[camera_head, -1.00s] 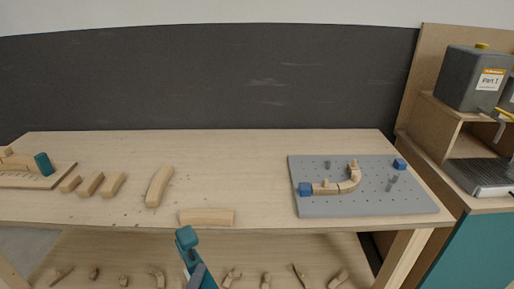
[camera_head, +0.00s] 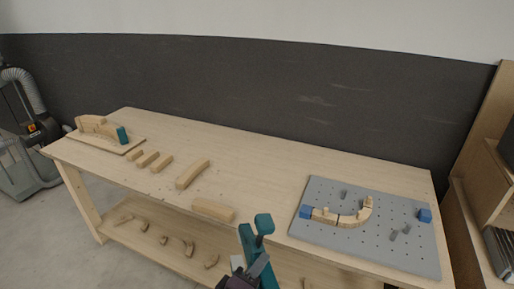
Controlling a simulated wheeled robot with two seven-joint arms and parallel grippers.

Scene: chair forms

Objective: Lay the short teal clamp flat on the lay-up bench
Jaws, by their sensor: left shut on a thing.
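A teal clamp (camera_head: 248,240) is held upright or tilted in front of the bench's front edge, with its teal end piece at the top. My left gripper (camera_head: 257,268) is dark, at the bottom middle, and shut on the clamp. The gripper covers part of it, and its lower end runs toward the frame's bottom. The wooden lay-up bench (camera_head: 250,170) lies behind it. Another teal piece (camera_head: 122,135) stands at the end of a curved wooden form on a board at the bench's left. My right gripper is not in view.
A grey pegboard (camera_head: 395,257) with blue blocks, pegs and a curved wooden piece (camera_head: 345,218) covers the bench's right end. Several loose wooden blocks (camera_head: 213,210) lie left of it. The bench's back middle is clear. A lower shelf (camera_head: 165,232) holds small wooden pieces.

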